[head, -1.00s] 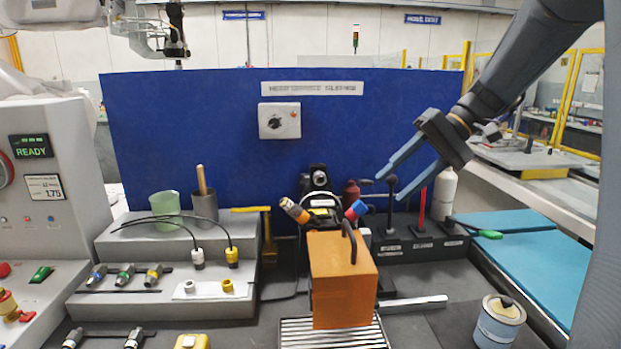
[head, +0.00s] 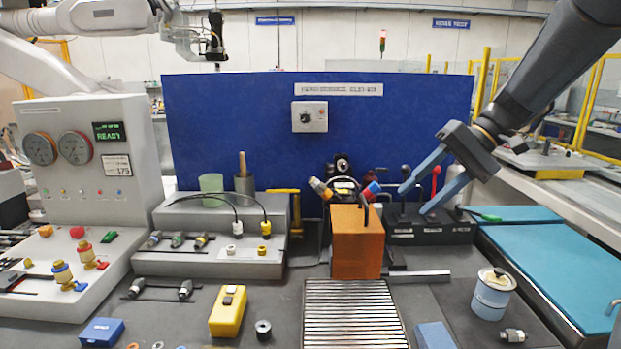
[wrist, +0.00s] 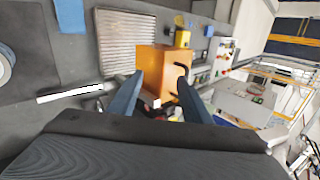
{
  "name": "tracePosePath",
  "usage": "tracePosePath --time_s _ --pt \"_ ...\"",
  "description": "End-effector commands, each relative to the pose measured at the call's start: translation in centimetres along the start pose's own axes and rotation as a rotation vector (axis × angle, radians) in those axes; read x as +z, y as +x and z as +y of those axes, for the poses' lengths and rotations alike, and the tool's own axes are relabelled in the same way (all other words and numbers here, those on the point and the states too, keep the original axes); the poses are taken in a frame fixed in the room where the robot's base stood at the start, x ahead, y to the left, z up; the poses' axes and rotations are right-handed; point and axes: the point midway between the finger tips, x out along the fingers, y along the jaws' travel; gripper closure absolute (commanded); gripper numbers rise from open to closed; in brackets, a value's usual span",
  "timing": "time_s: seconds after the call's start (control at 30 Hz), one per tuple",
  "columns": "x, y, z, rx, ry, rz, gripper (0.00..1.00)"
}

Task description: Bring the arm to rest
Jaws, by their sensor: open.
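My gripper (head: 418,200) is in the upper right of the head view, at the end of my dark arm reaching in from the top right corner. Its two blue fingers are apart, with nothing seen between them. It is raised over the bench, to the right of an orange box (head: 356,248) with a dark handle. In the wrist view the fingers (wrist: 153,98) spread either side of the orange box (wrist: 157,66), which lies beyond them. Whether the fingers touch anything is not shown; they look clear.
A slatted metal grate (head: 352,318) lies in front of the box. A black holder (head: 430,236) with upright tools stands behind and below my gripper. A blue mat (head: 570,262) and a pale blue can (head: 491,298) are at right. A blue panel (head: 240,120) stands behind.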

Motion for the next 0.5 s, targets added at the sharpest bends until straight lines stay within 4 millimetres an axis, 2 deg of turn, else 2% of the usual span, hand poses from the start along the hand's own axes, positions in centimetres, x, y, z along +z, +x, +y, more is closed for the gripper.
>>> tracePosePath --time_s 0.27,0.5 --pt "2.1 4.1 2.5 0.137 0.061 -0.011 0.56" --pt "5.5 8.9 5.8 0.328 0.093 -0.010 0.56"
